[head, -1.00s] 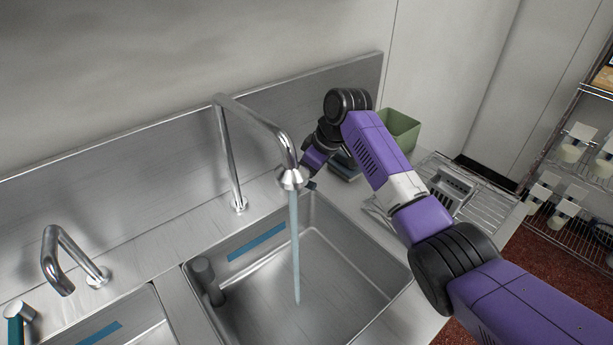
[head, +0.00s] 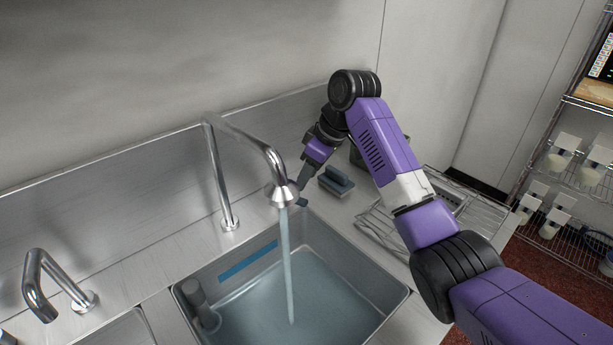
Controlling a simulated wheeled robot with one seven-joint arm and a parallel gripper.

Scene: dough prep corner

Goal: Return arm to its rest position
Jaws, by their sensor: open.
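My purple and black arm reaches in from the lower right, bends at a raised joint and comes down behind the right sink basin. My gripper (head: 299,194) is at its end, just right of the faucet head, over the counter near the basin's back right corner. It is small and partly hidden by the faucet, and it looks empty. The faucet (head: 284,192) runs a stream of water into the right basin (head: 395,298), and water stands in it. A dark blue-grey handled block (head: 336,181) lies on the counter just right of my gripper.
A second faucet (head: 38,290) stands at the left. A wire rack (head: 465,205) sits on the counter behind my arm, right of the basin. A green container is mostly hidden by my arm. A wire shelf (head: 548,150) with several white-topped containers stands at the far right.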

